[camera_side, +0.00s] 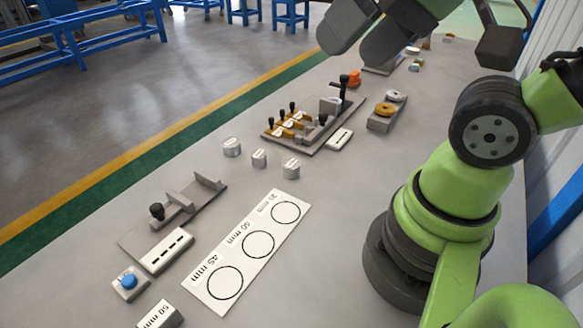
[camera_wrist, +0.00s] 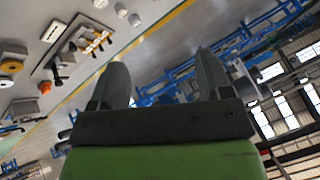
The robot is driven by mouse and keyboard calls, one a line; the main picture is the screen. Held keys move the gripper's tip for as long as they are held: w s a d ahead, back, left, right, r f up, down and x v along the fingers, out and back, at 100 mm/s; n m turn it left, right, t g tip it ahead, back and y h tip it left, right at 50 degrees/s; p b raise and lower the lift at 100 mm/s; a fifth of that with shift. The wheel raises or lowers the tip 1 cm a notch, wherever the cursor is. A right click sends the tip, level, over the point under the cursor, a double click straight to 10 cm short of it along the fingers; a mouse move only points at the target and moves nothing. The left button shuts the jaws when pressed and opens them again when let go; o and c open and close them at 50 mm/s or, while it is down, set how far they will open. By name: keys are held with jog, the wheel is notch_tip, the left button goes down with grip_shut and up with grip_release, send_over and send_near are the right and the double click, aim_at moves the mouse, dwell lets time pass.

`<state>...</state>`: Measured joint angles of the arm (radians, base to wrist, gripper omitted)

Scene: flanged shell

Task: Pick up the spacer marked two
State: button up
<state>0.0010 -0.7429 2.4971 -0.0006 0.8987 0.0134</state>
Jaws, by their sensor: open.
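Three short grey cylinders, likely the spacers, stand apart on the table in the side view: a left one (camera_side: 232,147), a middle one (camera_side: 259,158) and a right one (camera_side: 291,168). Their top markings are too small to read, so I cannot tell which is marked two. Small pale cylinders (camera_wrist: 121,10) also show at the top edge of the wrist view. My gripper (camera_wrist: 163,75) has its two dark fingers apart with nothing between them. It is well away from the cylinders, and my arm's dark end parts are high at the top of the side view.
A white card with three circles (camera_side: 258,244) lies in front of the cylinders. A fixture with black-knobbed clamps (camera_side: 310,125) stands behind them. A grey bracket plate (camera_side: 135,240), a blue button box (camera_side: 129,283) and a block with ring parts (camera_side: 380,125) are also on the table.

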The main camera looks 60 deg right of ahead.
jog(key=w+d+f+m+g+h, duration=0.1)
jog(key=w+d+f+m+g, duration=0.15)
jog(key=w+m, duration=0.5)
jog(key=m+g+h, duration=0.1)
jog(key=m+g, duration=0.4)
jog(key=m, duration=1.5)
send_over(291, 163)
notch_tip(291, 163, down, 22)
jog(key=shift+d+f, duration=0.1)
jog(key=shift+n, duration=0.25)
jog(key=shift+f, duration=3.15)
jog(key=shift+c, duration=0.5)
jog(key=c, duration=1)
